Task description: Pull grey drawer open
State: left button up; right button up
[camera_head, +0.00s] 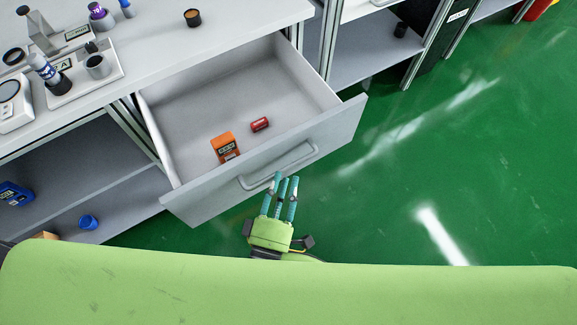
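The grey drawer (340,125) is pulled out of the workbench, and its inside shows. Its front panel tilts across the picture, with a bar handle (280,165) on the outer face. An orange box (225,147) and a small red can (260,125) lie in the drawer.
The workbench top (150,60) carries a scale, bottles and a black-rimmed jar (192,18). A blue bottle (15,193) and a blue cup (88,222) are on the lower shelf. The green floor (420,170) to the right is clear.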

pick_arm(q)
jog(key=r+v, duration=0.1)
jog(key=v, duration=0.6)
jog(key=shift+f, duration=0.5)
jog(key=shift+s, duration=0.1)
jog(key=s+a+f+m+g+p, duration=0.1)
jog(key=a+f+m+g, duration=0.2)
jog(key=f, duration=0.6)
jog(key=s+a+f+m+g, duration=0.1)
jog(key=a+f+m+g, duration=0.1)
jog(key=f+m+g, duration=0.45)
jog(key=s+a+f+m+g+p, duration=0.1)
jog(key=s+a+f+m, duration=0.15)
jog(key=f, duration=0.85)
jog(key=s+a+f+m+g+y, duration=0.4)
jog(key=s+a+f+g, duration=0.3)
jog(key=s+a+f, duration=0.3)
jog(key=s+a, duration=0.1)
jog(key=s, duration=0.2)
jog(key=shift+m, duration=0.4)
jog(key=shift+w+f+g, duration=0.1)
jog(key=shift+w+g, duration=0.05)
jog(key=shift+g, duration=0.1)
